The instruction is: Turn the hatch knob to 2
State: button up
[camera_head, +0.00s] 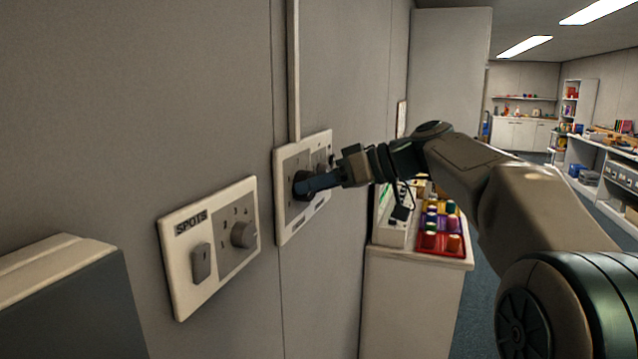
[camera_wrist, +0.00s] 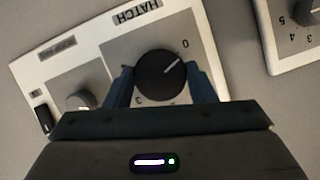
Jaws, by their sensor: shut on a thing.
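The hatch knob is a round black dial with a white pointer line. It shows in the wrist view (camera_wrist: 160,78) on a pale plate (camera_wrist: 110,48) whose HATCH label appears upside down. The pointer slants to the picture's upper right, just below the printed 0. A 3 shows at the dial's lower left; the 2 cannot be made out. My gripper (camera_wrist: 162,92) has one blue finger on each side of the knob and is shut on it. In the head view my gripper (camera_head: 312,184) reaches the wall plate (camera_head: 285,228) from the right, partly covering the black knob.
The same plate carries a smaller grey knob (camera_wrist: 80,100) and a black switch (camera_wrist: 43,118). A SPOTS plate (camera_head: 183,290) with a grey knob (camera_head: 243,234) is nearer on the wall. A grey box (camera_head: 65,295) is at lower left. A counter (camera_head: 410,262) with coloured trays stands beyond.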

jog(key=shift+w+f+m+g+y+p, duration=0.15)
jog(key=shift+m+g+y+p, duration=0.2)
jog(key=shift+m+y+p, duration=1.95)
jog(key=shift+s+f+m+g+y+p, duration=0.1)
jog(key=shift+m+g+y+p, duration=0.45)
jog(key=shift+m, duration=3.55)
jog(key=shift+w+f+m+g+y+p, duration=0.15)
jog(key=shift+m+y+p, duration=1.2)
jog(key=shift+m, duration=1.85)
jog(key=shift+s+f+h+p, duration=0.1)
jog(key=shift+h+p, duration=0.3)
jog(key=o, duration=1)
jog(key=shift+d, duration=0.1)
jog(key=b+v, duration=0.3)
jog(key=v, duration=1)
jog(key=shift+d, duration=0.35)
